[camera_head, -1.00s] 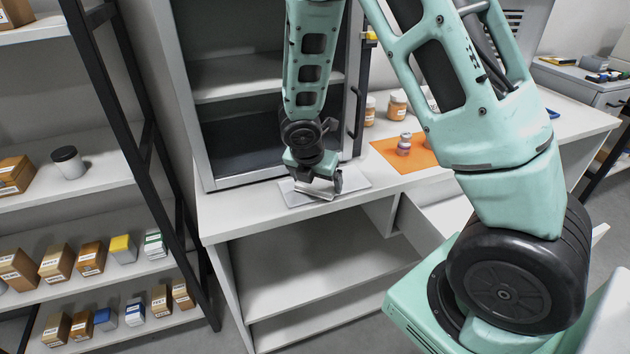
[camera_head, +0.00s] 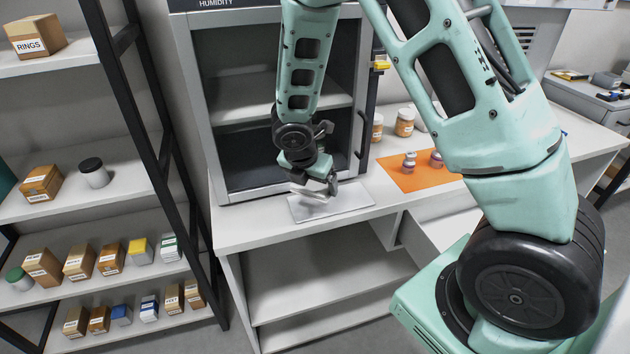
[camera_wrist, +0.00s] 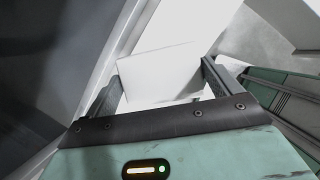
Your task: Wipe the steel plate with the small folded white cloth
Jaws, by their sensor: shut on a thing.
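The steel plate (camera_head: 345,201) is a thin, pale grey sheet lying flat on the white table in front of the cabinet. My gripper (camera_head: 318,188) is over the left part of the plate, pointing down. It is shut on the small folded white cloth (camera_head: 312,197), which shows as a pale patch at the fingertips over the plate. In the wrist view, a white surface (camera_wrist: 157,68) fills the gap between the two dark fingers; I take it for the cloth. Whether the cloth touches the plate is hard to tell.
A grey-framed cabinet (camera_head: 215,110) stands close behind the plate. An orange mat (camera_head: 405,178) with small metal weights (camera_head: 409,160) lies to the right, with jars (camera_head: 404,122) behind it. A shelf rack (camera_head: 130,120) with boxes stands at left. The table's front edge is close to the plate.

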